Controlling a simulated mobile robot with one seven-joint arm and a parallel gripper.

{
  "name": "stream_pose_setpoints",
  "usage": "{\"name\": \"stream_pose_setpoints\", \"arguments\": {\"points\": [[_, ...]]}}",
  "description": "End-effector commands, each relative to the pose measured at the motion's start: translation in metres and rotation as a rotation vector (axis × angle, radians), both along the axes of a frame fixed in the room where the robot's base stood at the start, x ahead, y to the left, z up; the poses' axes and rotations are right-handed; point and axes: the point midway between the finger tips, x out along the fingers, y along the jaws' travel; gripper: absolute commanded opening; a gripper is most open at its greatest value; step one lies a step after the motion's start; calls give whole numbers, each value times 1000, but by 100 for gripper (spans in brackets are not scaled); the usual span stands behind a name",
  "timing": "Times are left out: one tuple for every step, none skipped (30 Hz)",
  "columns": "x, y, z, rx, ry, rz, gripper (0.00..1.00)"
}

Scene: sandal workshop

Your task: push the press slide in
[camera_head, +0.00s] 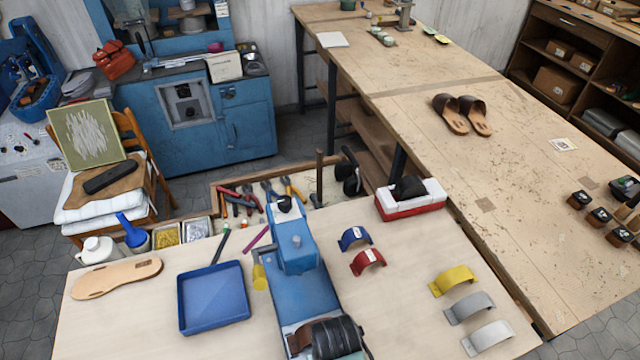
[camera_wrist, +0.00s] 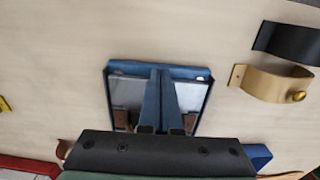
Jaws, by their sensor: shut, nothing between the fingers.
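The blue press (camera_head: 292,250) stands on the light bench, its tall head at the back and its long blue bed running towards me. In the wrist view my shut, empty gripper (camera_wrist: 161,130) overlaps the near end; contact cannot be told.
A blue tray (camera_head: 213,297) and a sandal sole (camera_head: 117,278) lie left of the press. Blue (camera_head: 354,238) and red (camera_head: 367,262) straps lie close on its right, a yellow strap (camera_head: 455,280) farther right. The wrist view shows a tan strap (camera_wrist: 275,83) beside bare bench.

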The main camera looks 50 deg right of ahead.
Motion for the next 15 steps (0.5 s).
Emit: {"name": "stream_pose_setpoints", "arguments": {"points": [[0, 0, 0, 0, 0, 0, 0], [0, 0, 0, 0, 0, 0, 0], [0, 0, 0, 0, 0, 0, 0], [0, 0, 0, 0, 0, 0, 0], [0, 0, 0, 0, 0, 0, 0], [0, 0, 0, 0, 0, 0, 0], [0, 0, 0, 0, 0, 0, 0], [1, -1, 0, 0, 0, 0, 0], [3, -1, 0, 0, -1, -1, 0], [4, -2, 0, 0, -1, -1, 0], [6, -3, 0, 0, -1, -2, 0], [9, -5, 0, -1, -1, -2, 0], [10, -6, -1, -1, -1, -2, 0], [12, -7, 0, -1, -2, -2, 0], [15, -9, 0, -1, -3, -2, 0]]}}
